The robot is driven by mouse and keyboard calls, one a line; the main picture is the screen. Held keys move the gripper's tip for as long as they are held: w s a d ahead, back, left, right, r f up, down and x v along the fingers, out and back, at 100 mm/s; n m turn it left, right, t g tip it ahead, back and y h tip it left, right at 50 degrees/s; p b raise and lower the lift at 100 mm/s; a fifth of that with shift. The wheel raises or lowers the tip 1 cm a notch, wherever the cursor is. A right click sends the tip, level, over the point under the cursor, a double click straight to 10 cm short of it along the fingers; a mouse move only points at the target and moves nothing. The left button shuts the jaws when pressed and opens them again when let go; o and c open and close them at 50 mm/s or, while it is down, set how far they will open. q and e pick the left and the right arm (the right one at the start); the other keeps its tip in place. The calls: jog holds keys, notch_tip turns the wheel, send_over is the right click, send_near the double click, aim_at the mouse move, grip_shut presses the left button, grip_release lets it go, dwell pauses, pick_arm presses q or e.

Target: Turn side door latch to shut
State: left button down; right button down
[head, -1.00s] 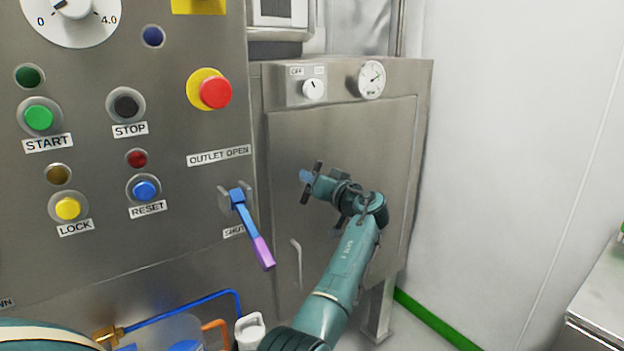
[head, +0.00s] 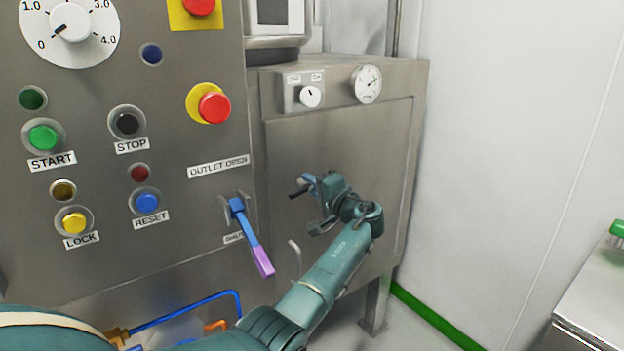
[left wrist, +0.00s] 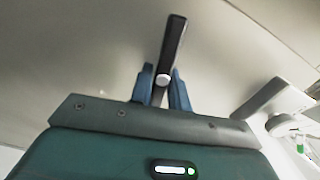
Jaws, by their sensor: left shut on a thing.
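The side door latch (head: 297,193) is a dark bar on the grey metal side door (head: 345,135) of the cabinet. In the head view its visible end points left and slightly down; the gripper hides much of the rest. My left gripper (head: 309,183) is at the latch, its blue fingers shut on it. In the left wrist view the dark latch bar (left wrist: 174,48) stands between the two blue fingers (left wrist: 162,92), with a pale round spot at its lower part. My right gripper is not in view.
A blue outlet lever with a purple grip (head: 262,260) hangs left of my forearm. A bent metal door handle (head: 296,258) is close beside the arm. A control panel (head: 100,185) with buttons fills the left. A steel table (head: 595,305) stands at lower right.

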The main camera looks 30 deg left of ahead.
pick_arm(q)
jog(key=shift+f+m+p, duration=0.1)
jog(key=shift+m+p, duration=0.3)
jog(key=shift+m, duration=0.5)
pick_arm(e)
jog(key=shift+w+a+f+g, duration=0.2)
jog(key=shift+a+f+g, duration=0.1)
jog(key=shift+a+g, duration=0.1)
pick_arm(q)
jog(key=c, duration=1.3)
grip_release()
jog(key=shift+c, duration=0.2)
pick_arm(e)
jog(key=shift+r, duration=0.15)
pick_arm(q)
jog(key=shift+d, duration=0.1)
jog(key=v, duration=1.3)
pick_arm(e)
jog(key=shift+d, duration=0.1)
pick_arm(q)
jog(key=shift+f, duration=0.1)
